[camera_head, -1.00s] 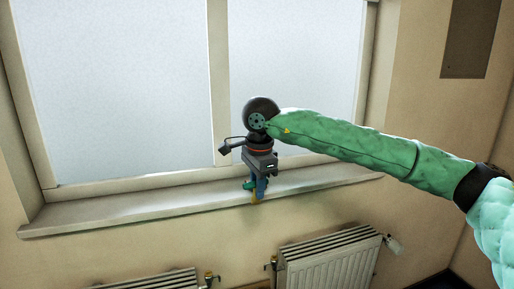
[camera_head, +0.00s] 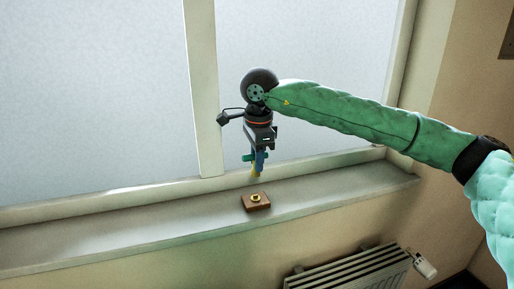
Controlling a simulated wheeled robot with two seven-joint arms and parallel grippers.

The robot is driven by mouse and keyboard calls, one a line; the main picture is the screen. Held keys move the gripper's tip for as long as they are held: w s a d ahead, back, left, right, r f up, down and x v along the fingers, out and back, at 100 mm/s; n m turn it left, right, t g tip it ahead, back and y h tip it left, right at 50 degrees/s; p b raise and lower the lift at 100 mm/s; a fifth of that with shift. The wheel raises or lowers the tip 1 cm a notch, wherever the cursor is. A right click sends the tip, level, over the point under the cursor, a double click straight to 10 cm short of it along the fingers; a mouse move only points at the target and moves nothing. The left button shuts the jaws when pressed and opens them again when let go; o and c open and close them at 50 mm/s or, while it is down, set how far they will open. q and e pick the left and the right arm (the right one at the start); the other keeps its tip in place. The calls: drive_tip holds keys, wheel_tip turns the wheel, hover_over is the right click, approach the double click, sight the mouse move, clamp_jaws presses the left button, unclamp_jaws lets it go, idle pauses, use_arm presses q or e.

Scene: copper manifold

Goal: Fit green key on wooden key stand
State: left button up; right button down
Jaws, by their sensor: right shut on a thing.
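The wooden key stand (camera_head: 262,206) is a small brown block on the window sill, with a yellow fitting on its top. My right gripper (camera_head: 259,163) points down above the stand. It is shut on the green key (camera_head: 249,157), whose teal-green part sticks out to the left of the blue fingers. A yellow part points down below the fingers, apart from the stand with a small gap. The fingers hide much of the key. My left gripper is not in view.
The window sill (camera_head: 130,228) is otherwise clear to both sides of the stand. The window frame (camera_head: 203,90) and panes stand behind the gripper. A white radiator (camera_head: 350,272) is on the wall below the sill, at the lower right.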

sight(257, 175)
drive_tip(key=shift+s+r, duration=0.3)
drive_tip(key=shift+s, duration=0.25)
drive_tip(key=shift+w+f, duration=0.2)
drive_tip(key=shift+f, duration=0.35)
drive_tip(key=shift+w+f, duration=0.15)
drive_tip(key=shift+f, duration=0.4)
drive_tip(key=shift+s+f, duration=0.25)
drive_tip(key=shift+f, duration=0.5)
drive_tip(key=shift+w+f, duration=0.1)
drive_tip(key=shift+f, duration=0.45)
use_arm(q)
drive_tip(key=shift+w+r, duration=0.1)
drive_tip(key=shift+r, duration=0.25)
use_arm(e)
drive_tip(key=shift+f, duration=0.15)
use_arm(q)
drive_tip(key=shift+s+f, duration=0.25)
